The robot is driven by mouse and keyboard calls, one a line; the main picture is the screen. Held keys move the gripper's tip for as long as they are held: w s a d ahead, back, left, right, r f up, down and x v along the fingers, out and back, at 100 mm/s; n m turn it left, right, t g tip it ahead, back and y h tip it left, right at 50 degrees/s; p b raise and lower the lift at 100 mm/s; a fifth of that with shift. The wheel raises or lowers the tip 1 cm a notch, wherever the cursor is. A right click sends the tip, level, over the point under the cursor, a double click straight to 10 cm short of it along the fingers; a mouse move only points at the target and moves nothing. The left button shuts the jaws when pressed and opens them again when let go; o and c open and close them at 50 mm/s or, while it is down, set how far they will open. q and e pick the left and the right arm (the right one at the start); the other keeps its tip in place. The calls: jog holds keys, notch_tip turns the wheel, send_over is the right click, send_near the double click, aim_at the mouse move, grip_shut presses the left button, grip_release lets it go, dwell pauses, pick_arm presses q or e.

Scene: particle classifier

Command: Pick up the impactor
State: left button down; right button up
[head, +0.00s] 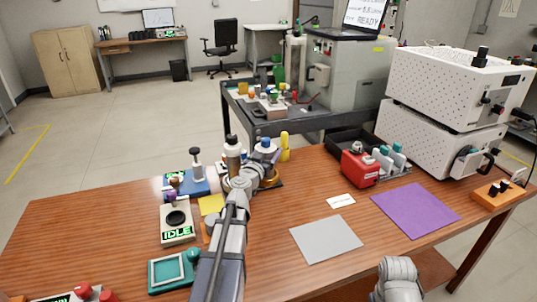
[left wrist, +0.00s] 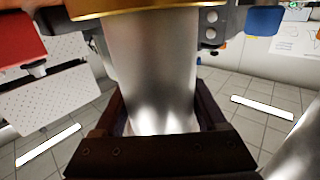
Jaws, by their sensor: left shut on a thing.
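The impactor appears in the left wrist view as a shiny silver cylinder (left wrist: 155,75) between the two dark fingers, with a gold rim (left wrist: 140,10) at the picture's top edge. My left gripper (left wrist: 160,115) is shut on this cylinder. In the head view my left gripper (head: 261,172) is at the back of the wooden table, beside a gold ring-shaped part (head: 271,182). My arm and gripper hide most of the cylinder there, and I cannot tell whether it is lifted. My right gripper is not in view; only a grey link of my right arm shows at the bottom.
A bottle with a dark cap (head: 233,150) and a yellow bottle (head: 284,147) stand close to the gripper. A device reading IDLE (head: 178,224) is left of my arm. A red block (head: 360,168) and white instruments (head: 440,125) stand right. The grey mat (head: 326,239) and purple mat (head: 415,208) are bare.

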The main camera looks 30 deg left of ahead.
pick_arm(q)
notch_tip(320, 180, up, 10)
jog(key=p, duration=0.9)
jog(key=shift+f, duration=0.1)
